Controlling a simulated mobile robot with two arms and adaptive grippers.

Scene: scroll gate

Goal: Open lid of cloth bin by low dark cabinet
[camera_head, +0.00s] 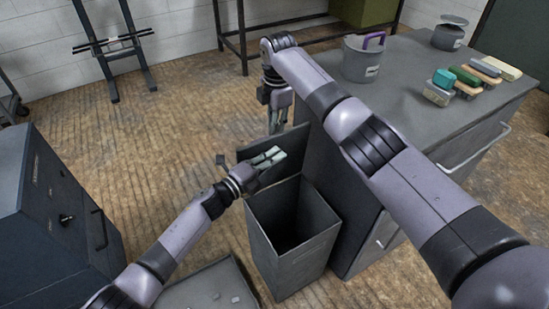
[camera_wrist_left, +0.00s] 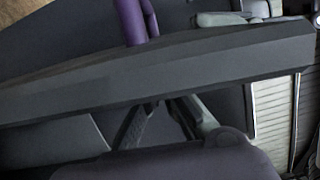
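The grey cloth bin (camera_head: 303,262) stands open-topped on the floor, against the side of the low dark cabinet (camera_head: 345,195). Its dark lid (camera_head: 290,140) stands raised at the bin's far edge, and the inside is visible. My left gripper (camera_head: 268,158) is over the far part of the opening, in front of the lid, apparently touching or very close to it. In the left wrist view, a dark slab (camera_wrist_left: 160,75), likely the lid, crosses the picture and hides the fingertips. My right gripper (camera_head: 278,122) points down behind the lid; its finger gap is unclear.
A dark blue-grey cabinet (camera_head: 50,210) stands left. A shallow grey tray (camera_head: 210,288) lies near the bin.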

